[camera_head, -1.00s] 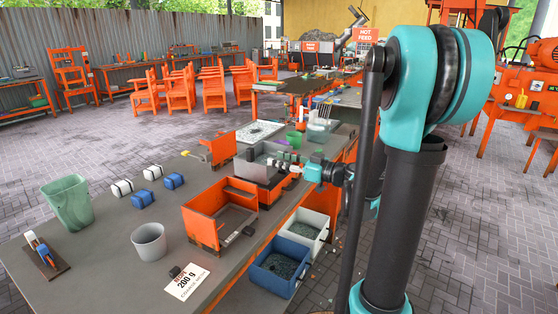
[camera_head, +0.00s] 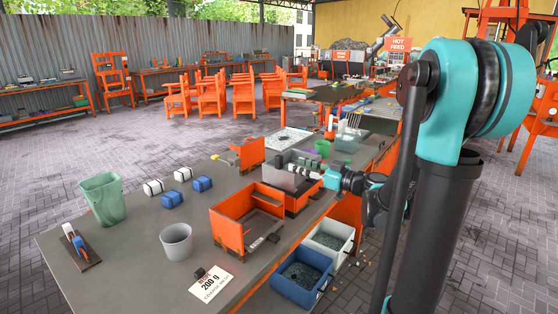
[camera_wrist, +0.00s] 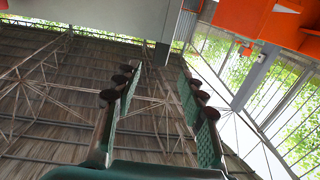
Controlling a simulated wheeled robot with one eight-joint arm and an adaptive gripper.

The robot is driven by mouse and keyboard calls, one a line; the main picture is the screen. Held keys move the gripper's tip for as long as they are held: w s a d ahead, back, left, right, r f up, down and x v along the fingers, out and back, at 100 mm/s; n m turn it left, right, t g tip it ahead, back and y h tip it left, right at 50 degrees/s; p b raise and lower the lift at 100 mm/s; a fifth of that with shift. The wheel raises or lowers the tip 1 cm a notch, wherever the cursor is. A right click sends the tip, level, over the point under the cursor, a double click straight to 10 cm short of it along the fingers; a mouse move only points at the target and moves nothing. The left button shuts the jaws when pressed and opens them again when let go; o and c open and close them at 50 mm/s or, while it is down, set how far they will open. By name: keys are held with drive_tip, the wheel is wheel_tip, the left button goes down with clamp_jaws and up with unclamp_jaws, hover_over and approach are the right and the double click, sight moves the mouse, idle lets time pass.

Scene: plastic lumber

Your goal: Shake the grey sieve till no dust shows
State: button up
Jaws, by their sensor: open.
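A grey box-shaped piece, seemingly the grey sieve (camera_head: 281,180), sits on an orange stand (camera_head: 303,197) near the middle of the bench in the head view. My gripper (camera_head: 296,167) is beside its upper right part, partly over it. I cannot tell whether they touch. In the wrist view my gripper (camera_wrist: 160,85) has its two fingers apart with nothing between them. A grey surface and an orange surface show at that view's top edge. The sieve's inside is mostly hidden, so I cannot tell whether dust shows.
An orange open box (camera_head: 232,228) stands in front of the sieve. Blue bin (camera_head: 299,291) and white bin (camera_head: 347,246) with grey bits are at the bench's right side. A green bucket (camera_head: 104,199), grey cup (camera_head: 176,241) and small blocks stand left. Bare bench lies between.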

sight(282, 160)
drive_tip(key=x, duration=0.9)
drive_tip(key=shift+a, duration=0.1)
clamp_jaws()
